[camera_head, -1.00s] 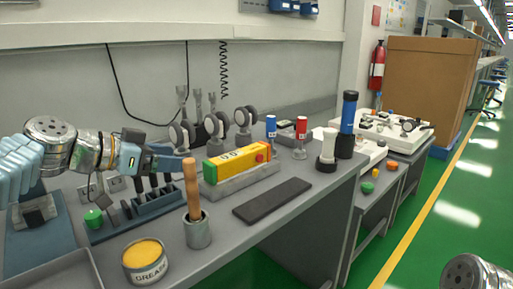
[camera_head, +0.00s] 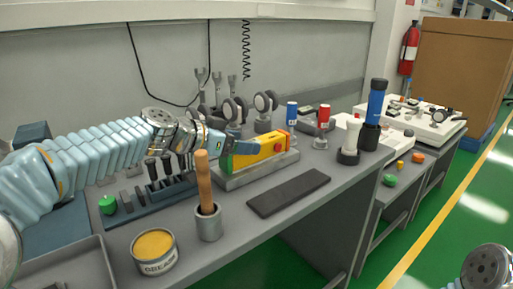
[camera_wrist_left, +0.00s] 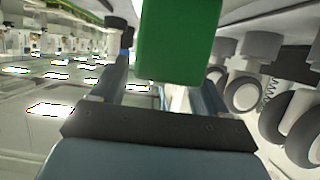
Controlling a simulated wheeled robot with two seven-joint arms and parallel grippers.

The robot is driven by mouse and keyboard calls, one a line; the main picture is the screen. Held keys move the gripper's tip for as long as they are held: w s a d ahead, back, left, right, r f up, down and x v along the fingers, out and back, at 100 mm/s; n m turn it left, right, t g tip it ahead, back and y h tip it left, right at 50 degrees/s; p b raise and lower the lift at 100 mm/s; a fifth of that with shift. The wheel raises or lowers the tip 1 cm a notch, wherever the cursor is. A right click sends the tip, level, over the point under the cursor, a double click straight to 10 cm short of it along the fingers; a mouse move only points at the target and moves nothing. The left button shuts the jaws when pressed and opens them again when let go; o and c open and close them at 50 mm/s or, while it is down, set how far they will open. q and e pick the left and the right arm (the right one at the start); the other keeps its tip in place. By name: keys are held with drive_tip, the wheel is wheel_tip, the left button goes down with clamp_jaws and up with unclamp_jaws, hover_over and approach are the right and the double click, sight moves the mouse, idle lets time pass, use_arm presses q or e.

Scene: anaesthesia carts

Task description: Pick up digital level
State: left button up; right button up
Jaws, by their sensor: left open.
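In the left wrist view, the level's green end (camera_wrist_left: 178,40) sits in front of and between the spread fingers of the open gripper (camera_wrist_left: 165,85). Whether a finger touches it I cannot tell. My right gripper is not in view.
A grease tin (camera_head: 154,252) and a pot with a wooden handle (camera_head: 209,222) stand in front. A dark flat bar (camera_head: 289,192) lies before the level. Round-headed stands (camera_head: 264,106) are behind it. Blue (camera_head: 292,112) and red (camera_head: 323,119) topped items stand to the right.

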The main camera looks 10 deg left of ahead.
use_arm(q)
drive_tip(key=shift+x, duration=1)
drive_tip(key=shift+s, duration=0.1)
drive_tip(key=shift+c, duration=0.4)
drive_tip(key=shift+r, duration=0.1)
drive_tip(key=c, duration=1.2)
drive_tip(key=shift+o, duration=0.2)
